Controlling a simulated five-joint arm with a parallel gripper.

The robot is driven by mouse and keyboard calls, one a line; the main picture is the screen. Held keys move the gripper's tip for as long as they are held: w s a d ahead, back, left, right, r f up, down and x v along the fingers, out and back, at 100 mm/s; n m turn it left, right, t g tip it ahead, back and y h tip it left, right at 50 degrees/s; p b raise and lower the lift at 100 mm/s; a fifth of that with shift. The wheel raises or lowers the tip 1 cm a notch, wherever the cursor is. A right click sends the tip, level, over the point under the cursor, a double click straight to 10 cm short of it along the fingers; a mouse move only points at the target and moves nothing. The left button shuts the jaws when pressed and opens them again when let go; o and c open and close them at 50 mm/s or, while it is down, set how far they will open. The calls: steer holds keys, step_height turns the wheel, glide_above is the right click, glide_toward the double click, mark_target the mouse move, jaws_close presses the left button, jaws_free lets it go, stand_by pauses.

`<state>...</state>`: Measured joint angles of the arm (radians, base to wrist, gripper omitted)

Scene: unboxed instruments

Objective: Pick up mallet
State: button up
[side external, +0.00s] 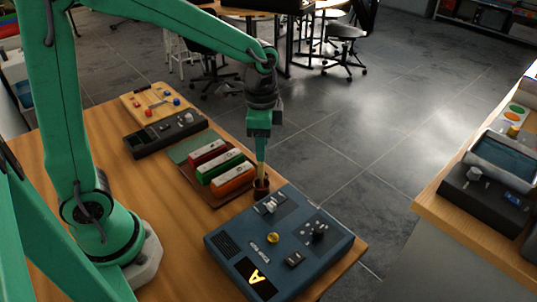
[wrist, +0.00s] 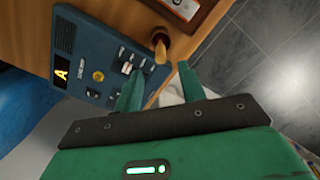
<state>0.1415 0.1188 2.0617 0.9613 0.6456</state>
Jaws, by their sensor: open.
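The mallet, seen as a light wooden handle (side external: 260,170), stands nearly upright in a small dark brown cup (side external: 261,188) behind the blue console. Its head is not visible. My gripper (side external: 261,158) points straight down just above the handle. In the wrist view my gripper (wrist: 160,69) is open, its two green fingers apart.
A blue console (side external: 225,242) with knobs and a lit yellow "A" stands in front of the cup. Red, green and orange bars (side external: 220,168) lie left of it, with a black device (side external: 165,134) and a wooden board (side external: 133,101) farther back. The table's right edge is close.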

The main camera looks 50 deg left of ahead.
mark_target(262, 176)
steer(key=shift+f, duration=3.8)
jaws_close()
